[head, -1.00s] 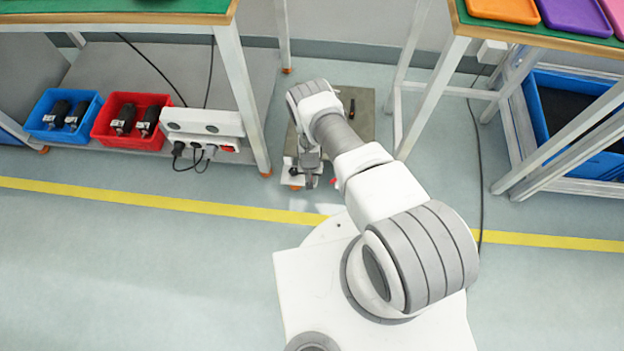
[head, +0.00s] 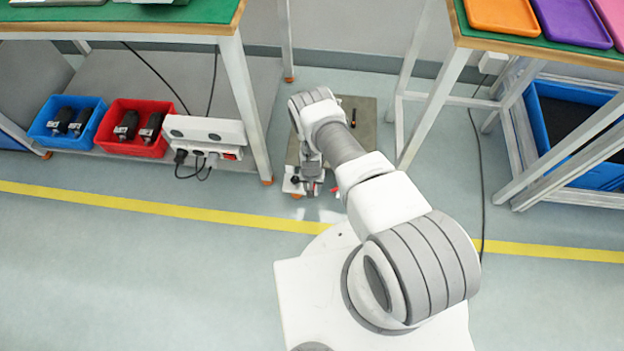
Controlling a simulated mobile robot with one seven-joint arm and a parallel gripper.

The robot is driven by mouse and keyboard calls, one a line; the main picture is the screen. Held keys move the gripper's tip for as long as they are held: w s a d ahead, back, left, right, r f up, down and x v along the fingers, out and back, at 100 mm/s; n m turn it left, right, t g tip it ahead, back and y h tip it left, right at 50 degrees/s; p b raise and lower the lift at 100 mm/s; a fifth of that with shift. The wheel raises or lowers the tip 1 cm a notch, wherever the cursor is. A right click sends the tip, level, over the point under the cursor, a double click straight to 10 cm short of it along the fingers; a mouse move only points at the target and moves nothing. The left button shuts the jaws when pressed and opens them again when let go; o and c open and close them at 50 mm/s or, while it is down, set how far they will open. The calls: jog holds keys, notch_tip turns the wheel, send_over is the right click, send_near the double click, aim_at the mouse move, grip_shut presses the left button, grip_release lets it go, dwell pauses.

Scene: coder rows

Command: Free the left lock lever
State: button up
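A grey-brown plate (head: 366,120) lies on the floor between the two benches, mostly behind my arm. A short black lever-like piece (head: 353,112) stands at its right side. At its near left corner is a small white part with a black knob (head: 296,180); a small red piece (head: 334,189) shows to the right of this. I cannot tell which of these is the left lock lever. My gripper (head: 311,178) points down right beside the white part, above the plate's near left edge. Its fingers are too small and too overlapped to show whether they are open or touching anything.
The left bench's leg (head: 243,105) stands close to the left of my gripper. Its low shelf holds a blue bin (head: 50,135), a red bin (head: 103,140) and a white socket strip (head: 203,130). The right bench's legs (head: 432,110) stand right of the plate. Floor in front is clear.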

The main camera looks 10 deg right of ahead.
notch_tip(320, 180, up, 17)
jog(key=p, duration=0.6)
jog(key=shift+a+p, duration=0.2)
jog(key=shift+p, duration=0.15)
